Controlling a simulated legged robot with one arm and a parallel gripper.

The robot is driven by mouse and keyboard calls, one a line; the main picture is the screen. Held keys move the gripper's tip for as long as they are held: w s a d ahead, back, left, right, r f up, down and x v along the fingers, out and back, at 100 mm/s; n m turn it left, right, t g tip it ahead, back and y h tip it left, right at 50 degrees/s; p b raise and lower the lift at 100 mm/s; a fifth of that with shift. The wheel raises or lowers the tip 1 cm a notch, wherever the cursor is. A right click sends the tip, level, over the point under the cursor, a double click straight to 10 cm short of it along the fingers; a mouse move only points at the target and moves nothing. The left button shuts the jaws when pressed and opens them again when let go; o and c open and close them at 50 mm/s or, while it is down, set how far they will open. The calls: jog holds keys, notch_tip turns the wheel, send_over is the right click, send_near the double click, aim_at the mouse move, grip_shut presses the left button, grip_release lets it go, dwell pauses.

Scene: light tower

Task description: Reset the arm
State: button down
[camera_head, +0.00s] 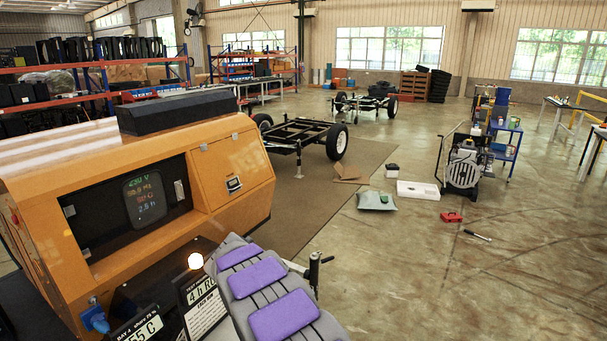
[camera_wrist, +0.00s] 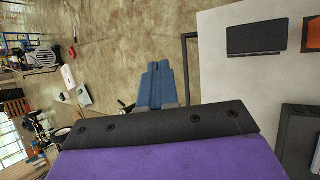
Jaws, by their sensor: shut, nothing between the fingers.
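My gripper (camera_wrist: 155,68) shows in the wrist view as two blue fingers side by side, shut with nothing between them. Its tips are over bare floor and touch nothing that I can see. In the head view my grey arm with purple pads lies at the bottom centre, and I cannot make out the fingers there. The orange machine (camera_head: 227,165) of the light tower stands close on the left, with a lit display (camera_head: 145,200) in a dark recess. A pale panel with dark parts (camera_wrist: 238,85) fills the right of the wrist view.
A round light (camera_head: 195,260) glows beside placards (camera_head: 203,300) near my arm. A wheeled frame (camera_head: 305,135) stands behind the machine. A grey bag (camera_head: 376,201), white tray (camera_head: 418,190), red item (camera_head: 451,217) and grey wheeled machine (camera_head: 463,170) stand on the floor. The right foreground is clear.

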jog(key=s+d+r+m+g+y, duration=0.25)
jog(key=s+d+r, duration=0.25)
jog(key=s+d, duration=0.3)
jog(key=s+d+r+m+g+y, duration=0.1)
jog(key=s+d+r+m, duration=0.35)
jog(key=s, duration=0.65)
jog(key=s+d+m+y, duration=0.1)
jog(key=s+m+y, duration=0.3)
jog(key=s, duration=2.1)
jog(key=shift+s+d+f, duration=0.2)
jog(key=shift+d+f, duration=0.15)
jog(key=shift+d, duration=0.05)
jog(key=shift+a, duration=0.1)
